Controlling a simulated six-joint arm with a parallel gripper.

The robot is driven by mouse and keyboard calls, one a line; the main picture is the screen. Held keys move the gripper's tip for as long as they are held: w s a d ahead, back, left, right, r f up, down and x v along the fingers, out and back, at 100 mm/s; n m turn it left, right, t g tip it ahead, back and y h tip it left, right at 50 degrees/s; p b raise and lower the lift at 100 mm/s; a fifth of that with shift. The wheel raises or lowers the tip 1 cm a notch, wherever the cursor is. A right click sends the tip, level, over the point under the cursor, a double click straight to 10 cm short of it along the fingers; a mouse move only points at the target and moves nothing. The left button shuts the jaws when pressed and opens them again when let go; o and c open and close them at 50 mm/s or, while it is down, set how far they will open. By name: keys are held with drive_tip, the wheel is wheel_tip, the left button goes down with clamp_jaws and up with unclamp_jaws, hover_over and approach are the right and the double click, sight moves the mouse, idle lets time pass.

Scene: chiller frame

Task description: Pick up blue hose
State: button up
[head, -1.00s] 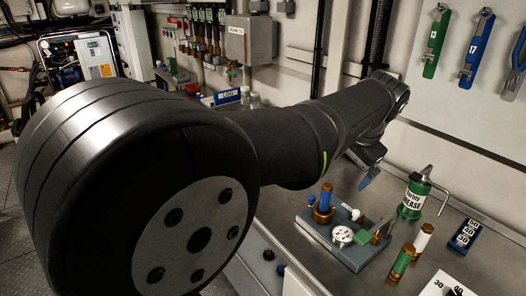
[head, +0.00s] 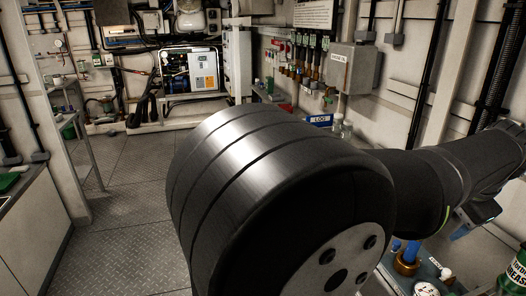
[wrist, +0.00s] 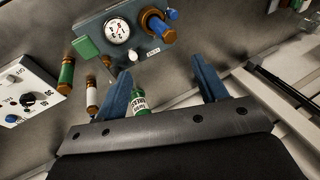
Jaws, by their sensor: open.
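A blue upright cylinder in a brass collar, the only piece that looks like the blue hose (head: 411,251), stands on the grey gauge block (wrist: 97,27) at the lower right of the head view. It also shows at the top of the wrist view (wrist: 161,29). My gripper (wrist: 162,65) is open and empty, its two blue fingers spread wide, with the blue cylinder beyond the fingertips and apart from them. In the head view the fingers are mostly hidden by my arm.
A green grease can (wrist: 139,101) shows between my fingers in the wrist view. A green-and-brass cylinder (wrist: 66,75), a white-and-brass cylinder (wrist: 91,96) and a white switch box (wrist: 28,91) are to the left. The floor (head: 125,220) on the left is clear.

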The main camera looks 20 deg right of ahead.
drive_tip(key=c, duration=0.5)
drive_tip(key=w+a+f+n+g+h, duration=0.2)
drive_tip(key=w+n, duration=0.2)
drive_tip(key=n, duration=0.2)
drive_tip(key=x, duration=1.6)
drive_tip(key=shift+d+f, duration=0.2)
drive_tip(key=shift+f, duration=0.1)
